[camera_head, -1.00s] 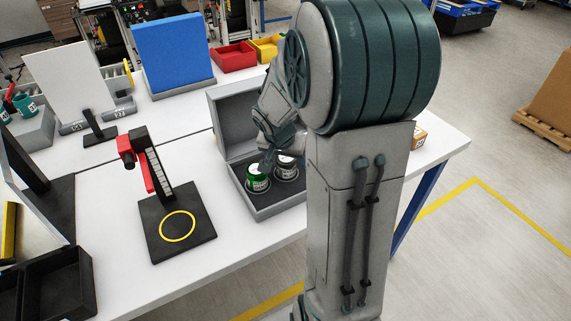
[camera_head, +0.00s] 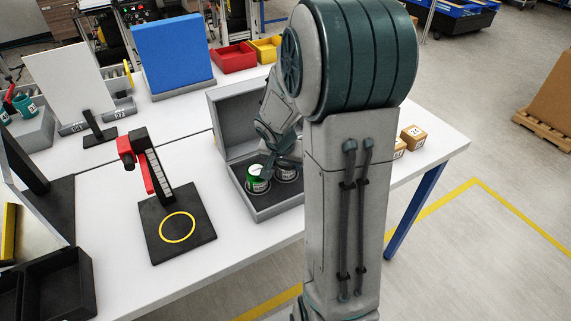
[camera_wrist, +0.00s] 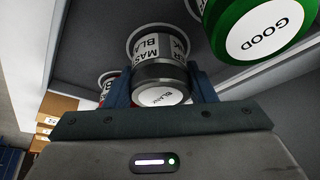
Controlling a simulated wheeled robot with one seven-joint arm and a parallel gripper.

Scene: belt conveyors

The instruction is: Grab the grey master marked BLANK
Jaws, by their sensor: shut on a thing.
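The grey master marked BLANK (camera_wrist: 158,72) sits between the two fingers of my gripper (camera_wrist: 162,90) in the wrist view, with its label and marked end showing. My gripper is shut on it. In the head view the grey master (camera_head: 287,174) stands in the open grey case (camera_head: 262,210), partly hidden by my gripper and arm. A green master marked GOOD (camera_wrist: 258,30) is close beside it at the right of the wrist view; it also shows in the head view (camera_head: 257,180). A red master (camera_wrist: 106,84) is partly hidden at the left of the wrist view.
A black stand with a yellow ring (camera_head: 178,228) and a red-topped post is left of the case. The case's raised lid (camera_head: 233,118) stands behind its tray. Small cardboard boxes (camera_head: 413,136) lie to the right of my arm. A black bin (camera_head: 62,285) is at the front left.

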